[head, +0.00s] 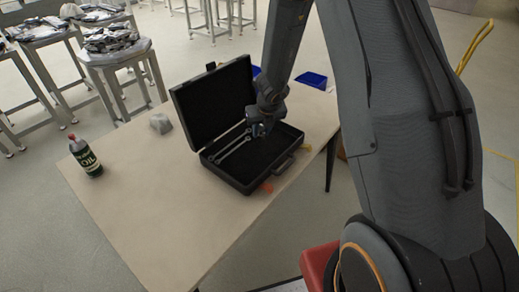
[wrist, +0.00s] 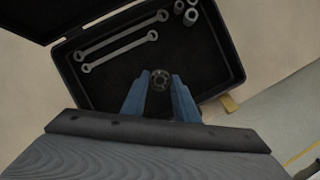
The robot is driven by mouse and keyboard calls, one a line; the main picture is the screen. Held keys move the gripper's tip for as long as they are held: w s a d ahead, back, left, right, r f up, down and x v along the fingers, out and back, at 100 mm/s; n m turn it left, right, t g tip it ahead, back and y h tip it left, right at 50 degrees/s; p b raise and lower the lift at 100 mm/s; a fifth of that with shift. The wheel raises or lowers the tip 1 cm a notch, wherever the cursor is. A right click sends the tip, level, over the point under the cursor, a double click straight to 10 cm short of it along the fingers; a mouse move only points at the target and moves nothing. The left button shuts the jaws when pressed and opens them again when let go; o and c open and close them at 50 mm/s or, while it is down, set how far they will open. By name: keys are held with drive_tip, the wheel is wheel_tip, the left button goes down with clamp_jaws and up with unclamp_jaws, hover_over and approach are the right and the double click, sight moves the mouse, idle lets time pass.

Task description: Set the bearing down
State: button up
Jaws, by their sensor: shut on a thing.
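The bearing (wrist: 160,80) is a small dark ring between the two blue fingers of my gripper (wrist: 160,84), seen in the wrist view. My gripper is shut on it and is over the open black case (wrist: 235,62). The case also shows on the table in the head view (head: 205,98), its lid raised. There my gripper (head: 258,130) hangs over the case's interior, and the bearing is hard to make out. I cannot tell whether the bearing touches the case floor. Two wrenches (wrist: 118,42) and several small metal sockets (wrist: 190,16) lie in the case.
On the table (head: 130,195) are an oil bottle (head: 85,156) at the left and a grey lump (head: 160,123) behind the case. A blue bin (head: 312,79) is at the far right. Stools with piled items (head: 112,38) stand beyond. The table's front left is clear.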

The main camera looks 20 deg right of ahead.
drive_tip(key=f+b, duration=0.2)
drive_tip(key=b, duration=0.1)
drive_tip(key=shift+d+f, duration=0.2)
drive_tip(key=shift+f, duration=0.15)
wheel_tip(320, 180, down, 7)
drive_tip(key=b, duration=0.9)
drive_tip(key=shift+b, duration=0.4)
drive_tip(key=shift+f, duration=0.1)
drive_tip(key=o, duration=1.1)
